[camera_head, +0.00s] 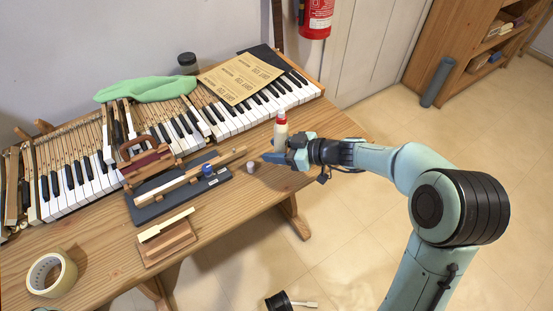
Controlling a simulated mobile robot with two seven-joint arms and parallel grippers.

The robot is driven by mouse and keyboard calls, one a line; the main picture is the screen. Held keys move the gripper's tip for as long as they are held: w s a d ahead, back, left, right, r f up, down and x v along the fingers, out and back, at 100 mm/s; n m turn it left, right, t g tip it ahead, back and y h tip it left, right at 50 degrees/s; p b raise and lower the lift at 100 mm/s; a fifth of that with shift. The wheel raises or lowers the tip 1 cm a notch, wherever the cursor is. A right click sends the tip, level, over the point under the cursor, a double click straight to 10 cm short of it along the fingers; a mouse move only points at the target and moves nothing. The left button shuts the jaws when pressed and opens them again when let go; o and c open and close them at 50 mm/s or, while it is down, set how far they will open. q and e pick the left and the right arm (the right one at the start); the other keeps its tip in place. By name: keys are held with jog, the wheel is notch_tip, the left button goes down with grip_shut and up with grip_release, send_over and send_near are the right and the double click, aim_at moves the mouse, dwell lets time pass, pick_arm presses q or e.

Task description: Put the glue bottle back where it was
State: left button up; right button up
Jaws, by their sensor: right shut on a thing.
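The glue bottle (281,131) is cream with a red top and stands about upright near the table's right end, beside the piano keys. My right gripper (284,151) reaches in from the right and is shut on the bottle's lower part. The bottle's base is hidden behind the fingers, so I cannot tell whether it touches the table. My left gripper is not in view.
A small pale cap (250,167) stands on the wooden table (225,205) left of the gripper. A dark tray (150,211) holds a wooden key piece and a blue-topped item (207,169). A tape roll (52,273) lies at front left. Bare wood lies around the cap.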

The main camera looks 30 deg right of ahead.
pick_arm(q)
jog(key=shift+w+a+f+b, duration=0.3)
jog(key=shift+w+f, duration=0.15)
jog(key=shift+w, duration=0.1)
pick_arm(e)
jog(key=shift+f, duration=1.95)
jog(key=shift+f, duration=0.1)
jog(key=o, duration=1)
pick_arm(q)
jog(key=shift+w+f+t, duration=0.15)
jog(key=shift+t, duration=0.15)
pick_arm(e)
jog(key=shift+o, duration=0.2)
